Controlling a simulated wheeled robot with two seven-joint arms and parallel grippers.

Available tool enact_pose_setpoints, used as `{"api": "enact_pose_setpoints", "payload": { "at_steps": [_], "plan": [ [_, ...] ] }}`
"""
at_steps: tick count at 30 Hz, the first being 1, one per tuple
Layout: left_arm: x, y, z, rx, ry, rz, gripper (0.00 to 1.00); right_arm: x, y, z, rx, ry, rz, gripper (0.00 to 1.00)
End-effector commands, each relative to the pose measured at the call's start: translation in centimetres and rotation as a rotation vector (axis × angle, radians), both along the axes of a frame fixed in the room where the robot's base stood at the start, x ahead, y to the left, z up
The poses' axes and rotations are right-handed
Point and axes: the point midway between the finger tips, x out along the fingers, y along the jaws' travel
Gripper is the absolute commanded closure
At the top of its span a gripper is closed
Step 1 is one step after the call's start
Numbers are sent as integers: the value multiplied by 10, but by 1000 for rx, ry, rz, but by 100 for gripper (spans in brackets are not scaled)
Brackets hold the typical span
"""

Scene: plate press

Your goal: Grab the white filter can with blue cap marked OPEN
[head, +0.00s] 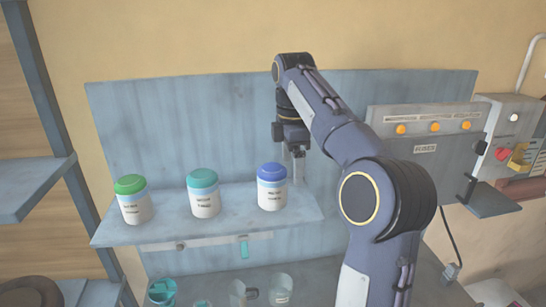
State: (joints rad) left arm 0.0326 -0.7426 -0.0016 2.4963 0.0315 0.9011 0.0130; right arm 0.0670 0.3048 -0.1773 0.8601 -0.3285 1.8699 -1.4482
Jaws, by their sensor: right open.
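A white can with a blue cap (272,193) stands upright at the right part of the wall shelf (235,223). The print on its label is too small to read. A white can with a teal cap (204,195) stands to its left, and a white can with a green cap (133,203) stands further left. My right gripper (297,172) is open and empty, pointing down over the shelf just right of the blue-capped can. I cannot tell whether a fingertip touches the can. My left gripper is not in view.
Below the shelf are a teal cup (162,292) and several clear jars (281,289). A control panel (425,148) with orange knobs is on the right. A grey rack (35,190) stands at the left. The shelf is clear between the cans.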

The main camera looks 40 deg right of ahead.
Motion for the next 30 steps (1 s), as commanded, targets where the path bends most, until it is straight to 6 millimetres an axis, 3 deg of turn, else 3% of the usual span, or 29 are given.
{"api": "enact_pose_setpoints", "payload": {
  "at_steps": [1, 5, 12, 22, 30],
  "plan": [
    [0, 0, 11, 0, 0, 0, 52, 8, 10, 9, 9, 3, -5, 14],
    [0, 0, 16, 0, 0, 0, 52, 18, 25, 9, 24, 6, -26, 14],
    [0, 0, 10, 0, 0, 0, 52, 20, 28, -17, 28, 7, -32, 14],
    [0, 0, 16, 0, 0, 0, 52, 24, 31, -60, 29, 8, -32, 14],
    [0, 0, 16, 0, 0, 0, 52, 25, 31, -70, 28, 4, -32, 14]
  ]
}}
